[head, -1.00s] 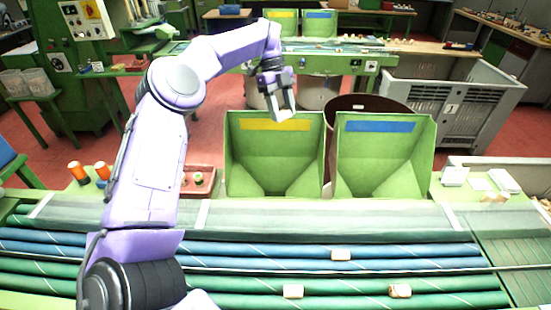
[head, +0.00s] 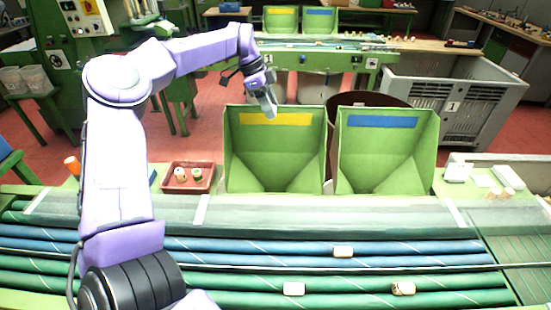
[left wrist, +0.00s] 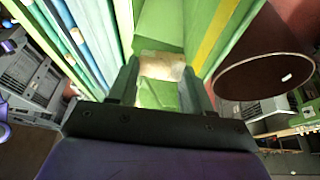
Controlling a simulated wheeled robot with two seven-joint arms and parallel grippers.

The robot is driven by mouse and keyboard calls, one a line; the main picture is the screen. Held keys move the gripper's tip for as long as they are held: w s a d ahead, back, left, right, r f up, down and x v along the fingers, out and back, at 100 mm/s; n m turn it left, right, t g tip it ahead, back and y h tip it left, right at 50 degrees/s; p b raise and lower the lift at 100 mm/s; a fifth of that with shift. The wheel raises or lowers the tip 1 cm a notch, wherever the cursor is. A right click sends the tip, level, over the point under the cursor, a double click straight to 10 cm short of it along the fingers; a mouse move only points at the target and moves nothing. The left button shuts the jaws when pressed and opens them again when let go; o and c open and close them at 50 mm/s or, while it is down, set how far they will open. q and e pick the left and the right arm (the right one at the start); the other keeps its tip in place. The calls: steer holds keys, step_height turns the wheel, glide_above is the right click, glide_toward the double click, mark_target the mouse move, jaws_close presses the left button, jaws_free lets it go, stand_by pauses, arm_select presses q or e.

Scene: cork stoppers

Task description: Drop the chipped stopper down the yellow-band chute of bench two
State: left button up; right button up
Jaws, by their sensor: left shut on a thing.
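My left gripper (head: 267,108) is at the upper rim of the near yellow-band chute (head: 240,150), in front of its yellow band (head: 290,119). In the left wrist view my left gripper (left wrist: 162,88) is shut on a pale tan cork stopper (left wrist: 162,66), with green chute walls behind it. A chip on this stopper cannot be made out. The yellow band (left wrist: 213,38) runs to the right of the stopper there. In the head view the held stopper is not clear. My right gripper is not in view.
A blue-band chute (head: 385,155) stands right of the yellow one. Stoppers lie on the near rollers (head: 343,251). A grey crate (head: 480,85) marked 1 stands at right.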

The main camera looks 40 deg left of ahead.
arm_select(q)
steer(key=o, duration=1.1)
steer(key=shift+c, duration=0.2)
steer(key=b+v, duration=0.1)
steer(key=v, duration=0.9)
steer(key=shift+r, duration=0.25)
